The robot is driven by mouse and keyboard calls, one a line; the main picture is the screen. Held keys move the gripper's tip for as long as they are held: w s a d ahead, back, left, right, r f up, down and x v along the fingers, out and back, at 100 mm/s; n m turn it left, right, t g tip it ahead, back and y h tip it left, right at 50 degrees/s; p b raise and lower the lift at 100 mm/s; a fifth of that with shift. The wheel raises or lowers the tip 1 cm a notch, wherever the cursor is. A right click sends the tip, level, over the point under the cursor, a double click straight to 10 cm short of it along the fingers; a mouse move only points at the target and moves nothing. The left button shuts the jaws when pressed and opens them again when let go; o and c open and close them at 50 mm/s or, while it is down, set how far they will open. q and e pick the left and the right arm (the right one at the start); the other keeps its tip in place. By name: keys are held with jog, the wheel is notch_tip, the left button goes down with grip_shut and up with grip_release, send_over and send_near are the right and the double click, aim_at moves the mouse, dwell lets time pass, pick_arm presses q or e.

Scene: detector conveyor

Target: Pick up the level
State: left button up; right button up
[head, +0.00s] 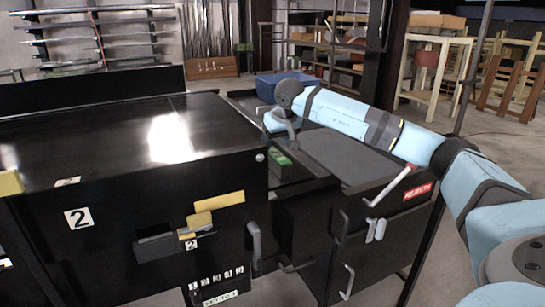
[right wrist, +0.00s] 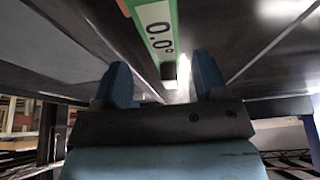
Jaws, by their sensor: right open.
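My left gripper is not in view.
A large black machine cover (head: 110,130) stands left of the level. A flat dark grey surface (head: 345,155) lies to its right, above a cabinet marked REJECT (head: 417,191). A blue bin (head: 272,84) stands behind. Handles stick out at the front.

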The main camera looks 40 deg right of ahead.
aim_at(273, 151)
jog(key=x, duration=0.3)
jog(key=p+x, duration=0.1)
jog(key=x, duration=0.2)
jog(key=shift+w+f+p, duration=0.3)
jog(key=shift+w, duration=0.1)
jog(key=shift+r, duration=0.1)
grip_shut()
